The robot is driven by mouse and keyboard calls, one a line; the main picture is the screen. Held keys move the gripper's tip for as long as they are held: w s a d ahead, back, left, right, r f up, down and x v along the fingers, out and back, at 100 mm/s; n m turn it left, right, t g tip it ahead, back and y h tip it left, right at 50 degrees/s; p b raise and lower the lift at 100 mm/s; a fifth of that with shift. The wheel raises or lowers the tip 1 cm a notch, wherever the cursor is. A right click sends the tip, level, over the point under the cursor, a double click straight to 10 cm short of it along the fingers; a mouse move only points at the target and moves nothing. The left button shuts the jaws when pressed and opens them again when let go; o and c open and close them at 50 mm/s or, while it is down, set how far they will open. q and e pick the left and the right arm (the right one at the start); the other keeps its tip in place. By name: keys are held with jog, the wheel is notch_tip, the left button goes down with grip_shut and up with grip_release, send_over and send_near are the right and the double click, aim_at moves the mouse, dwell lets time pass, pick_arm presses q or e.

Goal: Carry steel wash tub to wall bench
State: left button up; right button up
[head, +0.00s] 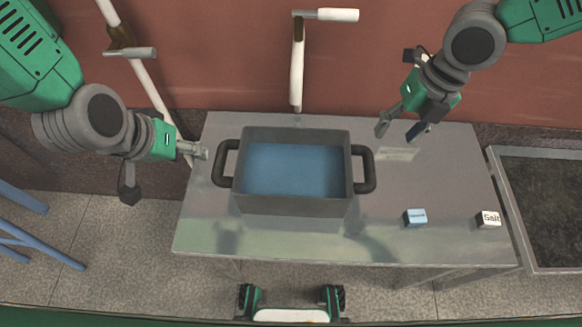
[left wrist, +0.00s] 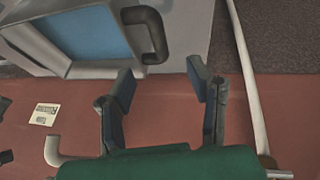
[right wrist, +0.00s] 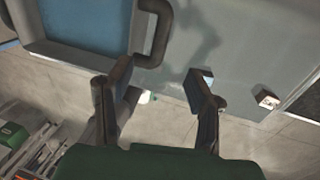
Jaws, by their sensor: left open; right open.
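The steel wash tub (head: 292,205) stands upright on a metal-topped bench (head: 440,170), with a blue inside and a dark handle at each end. My left gripper (head: 204,153) is open and empty, just left of the tub's left handle (head: 226,163). In the left wrist view that handle (left wrist: 150,38) lies beyond the open fingers (left wrist: 165,85), apart from them. My right gripper (head: 399,128) is open and empty, above the bench's back right part. The right handle (head: 366,168) is to its lower left. The right wrist view shows this handle (right wrist: 157,35) beyond the open fingers (right wrist: 155,80).
A blue box (head: 415,218) and a white box labelled Salt (head: 488,219) sit on the bench's right side. A dark-filled trough (head: 545,210) stands to the right. White pipes (head: 297,70) run along the red wall. Blue bars (head: 35,240) are at left.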

pick_arm(q)
send_over(217, 163)
jog(key=s, duration=0.3)
jog(key=f, duration=0.5)
jog(key=shift+w+a+f, duration=0.25)
jog(key=shift+a+f, duration=0.05)
jog(key=shift+f, duration=0.1)
pick_arm(e)
send_over(371, 163)
jog(key=d, duration=0.2)
notch_tip(371, 163, down, 7)
pick_arm(q)
jog(key=x, duration=0.4)
jog(key=a+x, duration=0.1)
jog(key=x, duration=0.2)
pick_arm(e)
jog(key=a+f, duration=0.1)
jog(key=f, duration=0.3)
jog(key=a+f, duration=0.1)
jog(key=f, duration=0.1)
jog(key=shift+s+a+f, duration=0.1)
jog(key=shift+a, duration=0.2)
pick_arm(q)
jog(key=shift+w+d+f, duration=0.1)
jog(key=shift+d+f, duration=0.05)
jog(key=shift+d, duration=0.3)
pick_arm(e)
jog(key=shift+d+f, duration=0.25)
jog(key=shift+d, duration=0.1)
